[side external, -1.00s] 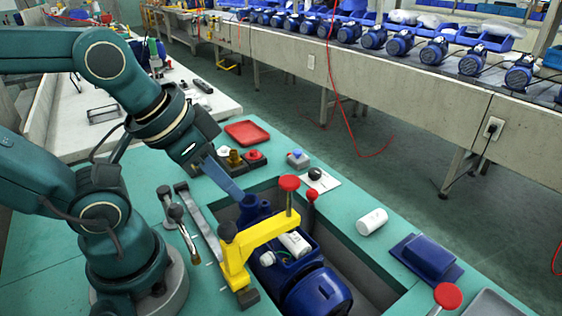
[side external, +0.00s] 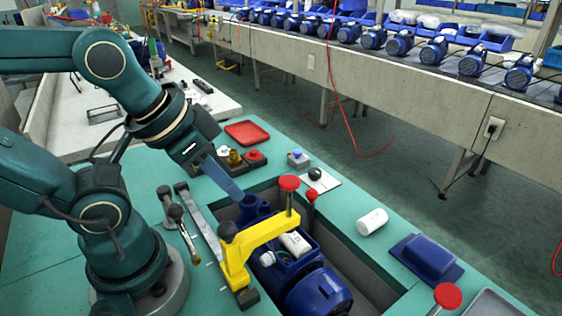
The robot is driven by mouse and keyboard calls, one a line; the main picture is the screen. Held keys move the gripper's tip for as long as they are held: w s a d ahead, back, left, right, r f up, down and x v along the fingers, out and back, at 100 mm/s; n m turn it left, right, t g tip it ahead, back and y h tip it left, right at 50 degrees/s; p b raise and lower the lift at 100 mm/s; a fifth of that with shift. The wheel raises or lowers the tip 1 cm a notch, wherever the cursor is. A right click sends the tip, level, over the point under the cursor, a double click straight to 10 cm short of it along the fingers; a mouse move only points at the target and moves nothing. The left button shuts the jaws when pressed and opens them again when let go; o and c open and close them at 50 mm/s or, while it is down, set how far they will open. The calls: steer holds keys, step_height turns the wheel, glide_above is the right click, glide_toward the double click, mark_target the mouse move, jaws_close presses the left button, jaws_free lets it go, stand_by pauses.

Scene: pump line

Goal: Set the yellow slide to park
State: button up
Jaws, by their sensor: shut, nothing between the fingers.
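The yellow slide (side external: 262,236) is an angled yellow bar with a black knob (side external: 228,231) at its left end and a red-topped post (side external: 289,184) at its right end. It spans the left part of a recess in the teal bench, over a blue pump (side external: 316,288). A dark block sits at its lower foot. My gripper (side external: 240,198) is shut and empty, pointing down to the right, above and behind the slide near the pump's blue ports (side external: 254,210). The fingertips appear apart from the slide, though the exact gap cannot be told.
Levers (side external: 178,215) and a grey rail (side external: 202,222) lie left of the recess. A red tray (side external: 247,133), a button box (side external: 254,158) and a black knob on a white plate (side external: 315,175) stand behind. A white cylinder (side external: 372,222) and a blue cover (side external: 425,258) lie right.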

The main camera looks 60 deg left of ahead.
mark_target(226, 225)
steer(key=o, duration=1)
steer(key=shift+s+n, duration=0.25)
steer(key=shift+n, duration=0.05)
steer(key=shift+s+d+r+n+g, duration=0.15)
steer(key=shift+s+n+g, duration=0.15)
steer(key=shift+n+g, duration=0.2)
steer(key=shift+s+d+r+n+g, duration=0.15)
steer(key=shift+s+n+g, duration=0.1)
steer(key=shift+n+g, duration=0.25)
steer(key=shift+s+d+r+g, duration=0.1)
steer(key=shift+s+d+g, duration=0.15)
steer(key=shift+g, duration=0.45)
steer(key=shift+s+d+n+g, duration=0.1)
steer(key=shift+d+n+g, duration=0.35)
steer(key=shift+g, duration=0.35)
steer(key=shift+d+f+m+g, duration=0.2)
steer(key=shift+m+g, duration=0.05)
steer(key=shift+g, duration=0.05)
steer(key=shift+f, duration=2.5)
jaws_close()
